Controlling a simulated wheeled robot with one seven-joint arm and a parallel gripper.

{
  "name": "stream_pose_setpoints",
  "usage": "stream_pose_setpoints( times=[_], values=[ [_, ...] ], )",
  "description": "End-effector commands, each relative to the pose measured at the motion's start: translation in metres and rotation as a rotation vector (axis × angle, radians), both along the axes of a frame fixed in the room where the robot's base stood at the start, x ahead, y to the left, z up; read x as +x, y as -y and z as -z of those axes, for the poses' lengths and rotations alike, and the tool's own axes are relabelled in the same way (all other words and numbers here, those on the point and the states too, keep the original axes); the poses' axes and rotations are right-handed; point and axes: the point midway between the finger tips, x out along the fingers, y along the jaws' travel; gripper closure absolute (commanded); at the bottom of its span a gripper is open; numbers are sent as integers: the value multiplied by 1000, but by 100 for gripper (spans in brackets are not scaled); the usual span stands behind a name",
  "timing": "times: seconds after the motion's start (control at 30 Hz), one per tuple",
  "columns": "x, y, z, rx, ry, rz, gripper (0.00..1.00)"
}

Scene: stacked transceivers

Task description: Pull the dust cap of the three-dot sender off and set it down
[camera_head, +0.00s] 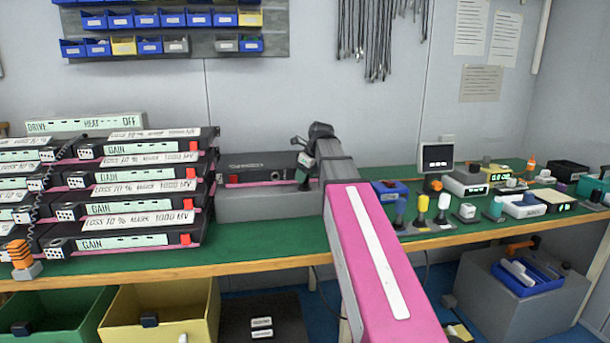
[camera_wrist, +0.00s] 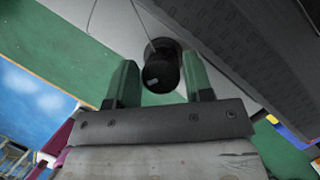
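A black transceiver (camera_head: 262,167) with a pink lower edge lies on a grey block on the green bench. My gripper (camera_head: 303,165) is at its right end. In the wrist view, a round black dust cap (camera_wrist: 161,72) with a small pale mark and a thin cord sits on a grey surface. The two green fingers of my gripper (camera_wrist: 160,82) stand on either side of the cap. They look open around it, with narrow gaps. No dot marks are readable in either view, so I cannot tell which sender this is.
Stacked transceivers (camera_head: 140,215) labelled GAIN fill the bench's left side. Small devices and coloured posts (camera_head: 423,203) stand to the right of my arm. A dark slanted body (camera_wrist: 265,50) lies close to the right finger. Some green bench top (camera_head: 250,240) is bare in front.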

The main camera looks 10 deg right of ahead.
Motion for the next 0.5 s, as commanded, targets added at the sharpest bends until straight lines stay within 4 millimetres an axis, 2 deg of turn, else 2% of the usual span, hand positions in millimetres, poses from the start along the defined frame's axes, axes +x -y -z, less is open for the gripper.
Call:
stream_pose_setpoints(
  times=[0.5],
  values=[
    [3, 3, -3, -6, 8, 7, 36]
  ],
)
